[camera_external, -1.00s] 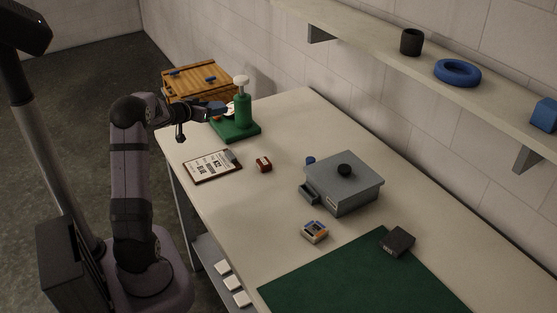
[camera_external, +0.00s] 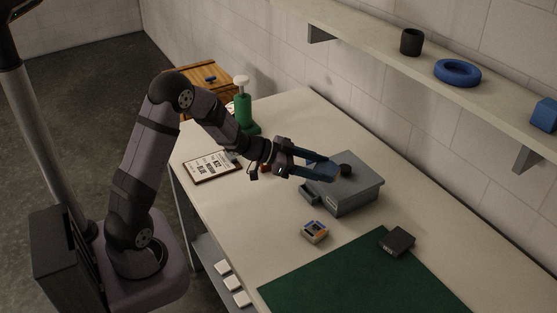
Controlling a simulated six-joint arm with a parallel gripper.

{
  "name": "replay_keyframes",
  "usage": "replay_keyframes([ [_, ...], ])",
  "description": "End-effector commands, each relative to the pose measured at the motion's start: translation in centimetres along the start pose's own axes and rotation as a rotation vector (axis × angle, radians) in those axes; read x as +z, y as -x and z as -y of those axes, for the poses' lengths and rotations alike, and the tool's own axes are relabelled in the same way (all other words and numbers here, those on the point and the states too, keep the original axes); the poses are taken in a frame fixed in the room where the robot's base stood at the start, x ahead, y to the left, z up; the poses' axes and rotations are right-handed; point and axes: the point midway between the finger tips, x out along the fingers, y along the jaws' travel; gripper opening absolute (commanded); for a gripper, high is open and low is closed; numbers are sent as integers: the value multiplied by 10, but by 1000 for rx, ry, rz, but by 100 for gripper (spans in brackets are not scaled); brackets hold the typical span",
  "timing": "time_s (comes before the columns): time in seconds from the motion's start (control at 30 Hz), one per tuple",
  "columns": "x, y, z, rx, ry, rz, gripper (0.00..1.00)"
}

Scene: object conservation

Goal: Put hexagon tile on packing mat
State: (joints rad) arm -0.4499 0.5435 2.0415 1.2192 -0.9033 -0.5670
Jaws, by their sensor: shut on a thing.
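My gripper (camera_external: 325,168) is over the grey box on the table, with its fingers pointing right.
The grey box (camera_external: 350,200) with a dark knob stands below my gripper. A clipboard (camera_external: 211,166) and a green press (camera_external: 243,112) stand left. Most of the mat is bare.

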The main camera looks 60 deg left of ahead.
Motion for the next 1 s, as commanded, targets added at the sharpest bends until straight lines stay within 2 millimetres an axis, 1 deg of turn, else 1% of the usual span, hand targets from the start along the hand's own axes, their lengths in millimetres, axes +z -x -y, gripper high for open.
replay_keyframes([
  [0.03,-9,-6,-26,54,-21,-1,24],
  [0.17,-18,-18,-88,183,-74,-1,24],
  [0.2,-20,-21,-108,222,-90,-1,24],
  [0.27,-23,-23,-135,278,-114,-1,24],
  [0.3,-25,-23,-153,315,-129,-1,24],
  [0.4,-27,-22,-190,390,-161,0,24],
  [0.5,-29,-20,-219,449,-185,-2,24],
  [0.6,-30,-16,-241,493,-205,-2,24],
  [0.73,-29,-13,-263,538,-222,0,24],
  [0.8,-16,-18,-259,533,-217,1,24],
  [0.97,-2,-25,-258,531,-218,0,24],
  [1.0,4,-27,-258,531,-217,1,24],
])
